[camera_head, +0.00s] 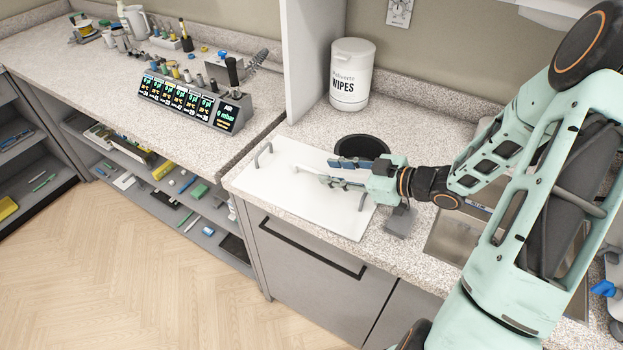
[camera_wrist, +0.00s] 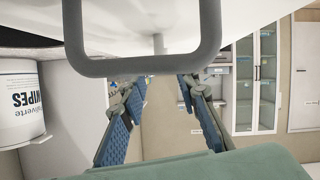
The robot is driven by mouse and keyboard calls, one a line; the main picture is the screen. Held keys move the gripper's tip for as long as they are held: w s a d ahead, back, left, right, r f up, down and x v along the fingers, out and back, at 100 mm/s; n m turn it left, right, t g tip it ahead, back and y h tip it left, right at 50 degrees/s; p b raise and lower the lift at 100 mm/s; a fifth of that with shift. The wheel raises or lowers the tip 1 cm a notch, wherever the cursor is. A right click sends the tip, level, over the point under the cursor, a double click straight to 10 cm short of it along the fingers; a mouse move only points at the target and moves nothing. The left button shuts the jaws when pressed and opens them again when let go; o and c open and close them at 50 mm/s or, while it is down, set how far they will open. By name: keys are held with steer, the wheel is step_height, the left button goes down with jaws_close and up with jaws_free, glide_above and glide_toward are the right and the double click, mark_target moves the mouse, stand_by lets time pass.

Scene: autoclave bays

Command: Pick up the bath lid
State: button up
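The bath lid (camera_head: 292,190) is a flat white panel lying on the speckled counter, with a grey loop handle (camera_head: 262,156) at its left end and another handle (camera_head: 363,200) at its right end. In the wrist view, the lid (camera_wrist: 225,35) fills the upper area and a grey handle (camera_wrist: 145,66) looms large in front of it. My gripper (camera_head: 328,170) is open and empty, with its blue-padded fingers pointing left over the lid's right half. The wrist view shows the spread fingers (camera_wrist: 162,85) below the handle, apart from it.
A white wipes tub (camera_head: 351,75) stands behind the lid, near a round black opening (camera_head: 362,147). A metal sink (camera_head: 450,240) lies to the right. A grey partition (camera_head: 312,60) rises behind left. A display unit (camera_head: 190,103) sits on the left counter.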

mark_target(315, 170)
steer(key=x, duration=0.6)
steer(key=shift+a+f+p, duration=0.1)
steer(key=shift+a+p, duration=0.25)
steer(key=shift+a, duration=0.1)
jaws_close()
